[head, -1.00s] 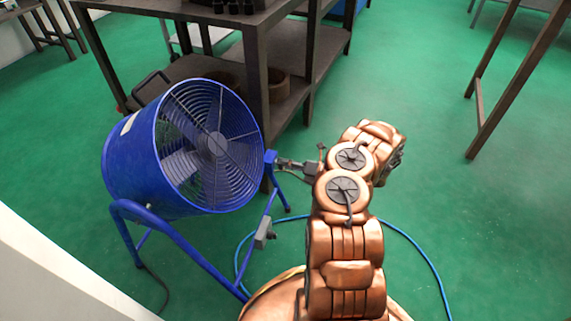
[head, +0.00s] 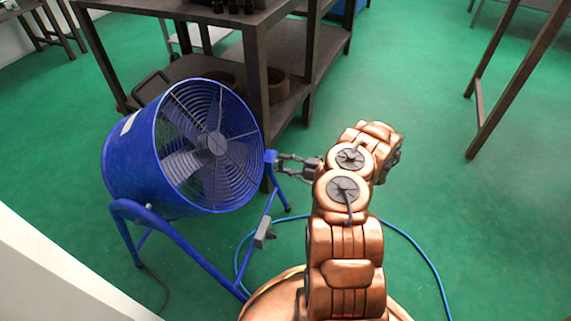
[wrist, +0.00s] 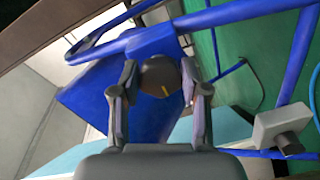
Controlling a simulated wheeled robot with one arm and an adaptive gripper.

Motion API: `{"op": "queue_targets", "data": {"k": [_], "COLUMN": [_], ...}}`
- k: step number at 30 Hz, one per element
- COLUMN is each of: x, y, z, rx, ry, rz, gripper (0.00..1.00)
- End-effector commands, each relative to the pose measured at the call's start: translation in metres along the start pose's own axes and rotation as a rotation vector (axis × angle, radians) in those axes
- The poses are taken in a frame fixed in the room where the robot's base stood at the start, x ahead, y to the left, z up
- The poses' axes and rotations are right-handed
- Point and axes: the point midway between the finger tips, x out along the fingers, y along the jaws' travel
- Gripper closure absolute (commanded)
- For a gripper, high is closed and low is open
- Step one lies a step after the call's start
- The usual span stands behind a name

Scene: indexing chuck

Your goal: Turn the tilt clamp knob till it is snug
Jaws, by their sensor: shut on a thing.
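The tilt clamp knob (wrist: 158,76) is dark and rounded with a yellow mark on its face. It shows in the wrist view between the two fingers of my gripper (wrist: 160,82), which is shut on it. The blue drum fan (head: 135,165) stands on a blue tube stand (head: 180,235). In the head view my gripper (head: 284,164) reaches in from the right to the blue bracket at the fan's right side. The knob is hard to make out there, behind the fingers.
A grey switch box (head: 264,234) is fixed to the stand's right leg. A blue hose (head: 405,238) lies on the green floor around my base. A dark workbench (head: 255,75) stands close behind the fan. The floor to the right is mostly clear.

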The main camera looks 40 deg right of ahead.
Motion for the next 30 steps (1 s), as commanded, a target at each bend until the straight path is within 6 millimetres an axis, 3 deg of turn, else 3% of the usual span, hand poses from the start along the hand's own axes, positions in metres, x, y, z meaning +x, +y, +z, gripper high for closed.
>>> {"op": "queue_targets", "data": {"k": [12, 30], "x": [0.0012, 0.001], "y": [-0.0001, -0.0004], "z": [0.0001, 0.0004], "rx": [0.206, 0.242], "ry": [0.009, 0.01], "rz": [0.001, 0.001], "gripper": [0.9, 0.9]}}
